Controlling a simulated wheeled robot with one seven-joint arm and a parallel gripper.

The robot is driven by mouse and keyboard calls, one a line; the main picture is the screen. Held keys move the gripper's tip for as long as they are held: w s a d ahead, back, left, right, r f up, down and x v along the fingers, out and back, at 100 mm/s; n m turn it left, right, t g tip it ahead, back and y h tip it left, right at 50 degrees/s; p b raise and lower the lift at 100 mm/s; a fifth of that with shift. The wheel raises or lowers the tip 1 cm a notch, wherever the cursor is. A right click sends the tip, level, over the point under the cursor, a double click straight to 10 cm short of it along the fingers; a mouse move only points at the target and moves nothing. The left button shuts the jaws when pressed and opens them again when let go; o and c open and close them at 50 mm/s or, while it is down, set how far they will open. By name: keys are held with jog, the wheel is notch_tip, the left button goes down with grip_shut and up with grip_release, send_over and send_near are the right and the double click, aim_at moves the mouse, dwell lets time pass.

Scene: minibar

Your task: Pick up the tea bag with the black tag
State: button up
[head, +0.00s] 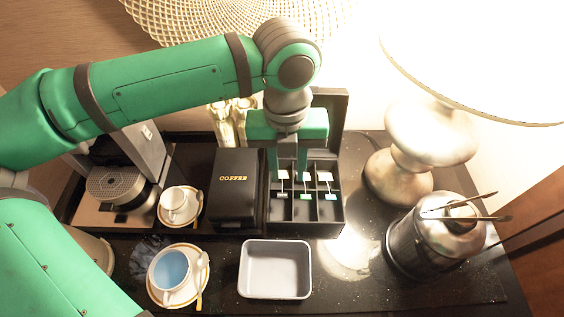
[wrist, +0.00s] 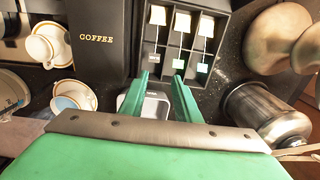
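The black tea box (head: 343,215) is open, its lid raised behind it, and is divided into compartments. Several pale tea bags with small tags on strings show in it. In the wrist view a pale bag (wrist: 157,16) is at the left, with others beside it. My gripper (head: 289,170) points down over the tea box.
A black coffee box (head: 235,190) stands close left of the tea box. A white tray (head: 275,269) lies in front. Cups on saucers, a white cup (head: 175,203) and a blue-inside cup (head: 171,270), are left. A lamp (head: 400,165) and metal ice bucket (head: 430,245) stand right.

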send_over(282, 196)
notch_tip(282, 196, down, 5)
jog(key=shift+d+r, duration=0.15)
jog(key=shift+r, duration=0.05)
jog(key=shift+f, duration=3.05)
grip_shut()
